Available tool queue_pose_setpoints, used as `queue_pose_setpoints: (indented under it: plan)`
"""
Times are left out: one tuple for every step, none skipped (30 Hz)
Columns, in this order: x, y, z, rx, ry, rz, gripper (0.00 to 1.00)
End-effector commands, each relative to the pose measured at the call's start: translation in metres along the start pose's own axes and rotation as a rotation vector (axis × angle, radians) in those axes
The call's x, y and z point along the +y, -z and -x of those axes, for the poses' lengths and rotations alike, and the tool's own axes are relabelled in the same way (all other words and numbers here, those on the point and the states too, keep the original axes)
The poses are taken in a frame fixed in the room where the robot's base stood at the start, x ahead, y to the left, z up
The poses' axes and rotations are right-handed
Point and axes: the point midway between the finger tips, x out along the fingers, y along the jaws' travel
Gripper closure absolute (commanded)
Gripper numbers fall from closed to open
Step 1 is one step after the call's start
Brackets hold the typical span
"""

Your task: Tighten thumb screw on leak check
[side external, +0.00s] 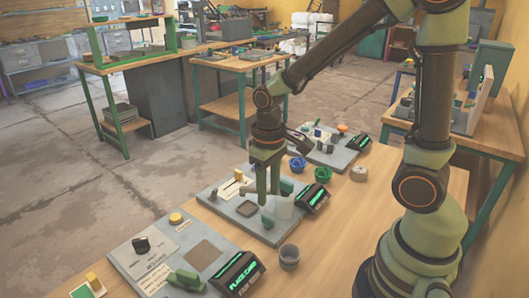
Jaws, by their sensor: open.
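My gripper (268,193) points straight down over the middle grey plate (225,208), its two fingers apart with nothing visible between them. A pale, clear-looking cylinder (284,207) stands just right of the fingers, close to them. A small green block (287,186) is behind it. A round grey piece (247,208) lies left of the fingertips. A yellow-topped piece (239,175) sits at the plate's back left. I cannot tell which station is the leak check or pick out its thumb screw; the fingers cover part of the plate.
The front plate (203,252) carries a black knob (141,245), a yellow knob (176,218), a green part (186,280) and a lit display (238,273). Another plate (335,156) lies farther back.

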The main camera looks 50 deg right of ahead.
Motion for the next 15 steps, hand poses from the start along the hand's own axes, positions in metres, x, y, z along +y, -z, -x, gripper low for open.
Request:
queue_pose_setpoints:
  plan:
    - [0.000, -0.001, -0.011, -0.007, 0.000, 0.000, 0.56]
    - [0.000, -0.001, -0.017, -0.007, 0.000, 0.000, 0.56]
    - [0.000, -0.001, -0.025, -0.007, 0.000, 0.000, 0.56]
    - [0.000, -0.002, -0.030, -0.007, 0.000, 0.000, 0.56]
    - [0.000, -0.001, -0.035, -0.007, 0.000, 0.000, 0.56]
    - [0.000, -0.001, -0.041, -0.005, 0.000, 0.000, 0.56]
    - [0.000, -0.001, -0.045, -0.006, 0.000, 0.000, 0.56]
    - [0.000, -0.001, -0.049, -0.005, 0.000, 0.000, 0.56]
    - [0.000, -0.001, -0.054, -0.005, 0.000, 0.000, 0.56]
    - [0.000, -0.001, -0.057, -0.003, 0.000, 0.000, 0.56]
    - [0.000, -0.001, -0.060, -0.004, 0.000, 0.000, 0.56]
    - [0.000, -0.001, -0.064, -0.002, 0.000, 0.000, 0.56]
    - [0.000, 0.000, -0.066, -0.002, 0.000, 0.000, 0.56]
    - [0.000, -0.001, -0.068, -0.002, 0.000, 0.000, 0.56]
    - [0.000, 0.000, -0.070, -0.002, 0.000, 0.000, 0.56]
